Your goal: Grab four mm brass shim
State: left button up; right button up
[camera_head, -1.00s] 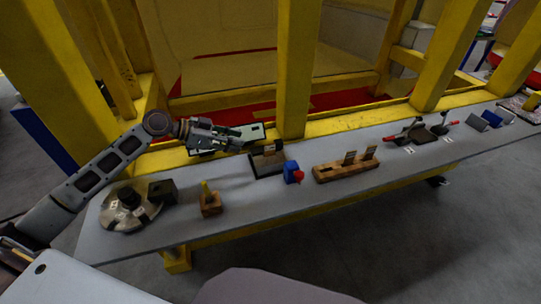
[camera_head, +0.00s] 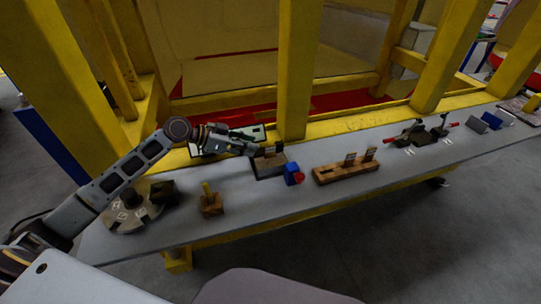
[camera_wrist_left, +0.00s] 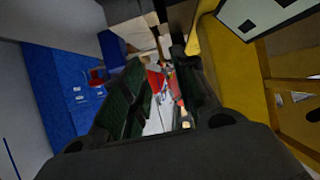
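Small upright brownish plates (camera_head: 270,151) stand at the back of a dark grey holder (camera_head: 268,170) in the middle of the table. More upright plates (camera_head: 350,159) stand in a long wooden block (camera_head: 345,173) to its right. I cannot read any thickness mark, so I cannot tell which is the four mm brass shim. My left gripper (camera_head: 254,150) is beside the plates in the grey holder, at their left. In the left wrist view its fingers (camera_wrist_left: 163,103) are apart, with a gap and nothing clearly held between them. My right gripper is not in view.
A blue block with a red knob (camera_head: 293,174) stands right of the holder. A small wooden block with a yellow peg (camera_head: 211,204) and a round metal part (camera_head: 130,211) are on the left. A pale panel (camera_head: 205,144) lies behind the gripper. Yellow posts (camera_head: 297,70) rise behind the table.

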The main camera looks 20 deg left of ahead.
aim_at(271, 148)
pick_arm(q)
jog(key=shift+x, duration=1.85)
jog(key=shift+d, duration=0.1)
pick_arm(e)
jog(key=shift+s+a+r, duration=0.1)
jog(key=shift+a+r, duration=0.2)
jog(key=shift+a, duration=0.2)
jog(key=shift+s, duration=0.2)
pick_arm(q)
jog(key=shift+w+p, duration=0.1)
jog(key=shift+p, duration=0.2)
jog(key=shift+w+d+f+p, duration=0.2)
jog(key=shift+w+d+p, duration=0.15)
jog(key=shift+w+d, duration=0.3)
jog(key=shift+x, duration=0.95)
jog(key=shift+w+d+f+p, duration=0.3)
jog(key=shift+d+f+p, duration=0.05)
jog(key=shift+d, duration=0.15)
grip_shut()
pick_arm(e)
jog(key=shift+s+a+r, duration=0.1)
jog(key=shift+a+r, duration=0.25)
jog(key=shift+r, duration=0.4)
